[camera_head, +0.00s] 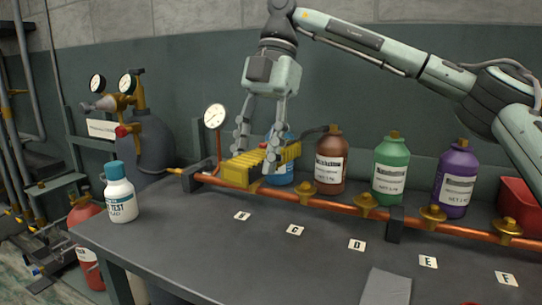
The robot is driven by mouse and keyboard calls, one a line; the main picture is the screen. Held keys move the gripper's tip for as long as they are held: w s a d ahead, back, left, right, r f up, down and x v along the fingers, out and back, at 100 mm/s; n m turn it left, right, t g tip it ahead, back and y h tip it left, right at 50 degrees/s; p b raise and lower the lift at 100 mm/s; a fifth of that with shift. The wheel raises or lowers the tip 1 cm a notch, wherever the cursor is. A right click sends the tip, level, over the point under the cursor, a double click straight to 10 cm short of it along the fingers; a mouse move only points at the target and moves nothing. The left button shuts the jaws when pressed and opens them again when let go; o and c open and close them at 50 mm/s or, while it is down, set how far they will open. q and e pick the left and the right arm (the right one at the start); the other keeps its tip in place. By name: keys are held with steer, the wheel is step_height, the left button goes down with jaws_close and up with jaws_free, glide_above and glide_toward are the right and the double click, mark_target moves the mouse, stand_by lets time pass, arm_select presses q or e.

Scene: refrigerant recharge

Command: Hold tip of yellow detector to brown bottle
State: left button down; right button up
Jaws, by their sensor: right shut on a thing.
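My right gripper (257,150) hangs down from above, shut on the yellow detector (246,170) over the copper pipe. The detector's body is seen lengthwise, angled up to the right. A thin dark probe (313,132) reaches from its right side toward the top of the brown bottle (331,164). The probe's end shows close to the bottle's shoulder and neck. I cannot tell whether it touches. The brown bottle stands upright behind the pipe, with a white label and a brass cap. My left gripper is not in view.
A blue bottle (281,177) stands partly hidden behind the detector. Green (391,172) and purple (456,184) bottles stand right of the brown one. The copper pipe (331,204) with brass valves runs before them. A white test bottle (121,198) stands left; the front tabletop is mostly clear.

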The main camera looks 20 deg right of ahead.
stand_by(0.5)
steer(key=s+a+r, duration=0.3)
steer(key=s+a, duration=0.1)
steer(key=shift+a, duration=0.35)
steer(key=shift+f, duration=0.1)
stand_by(0.6)
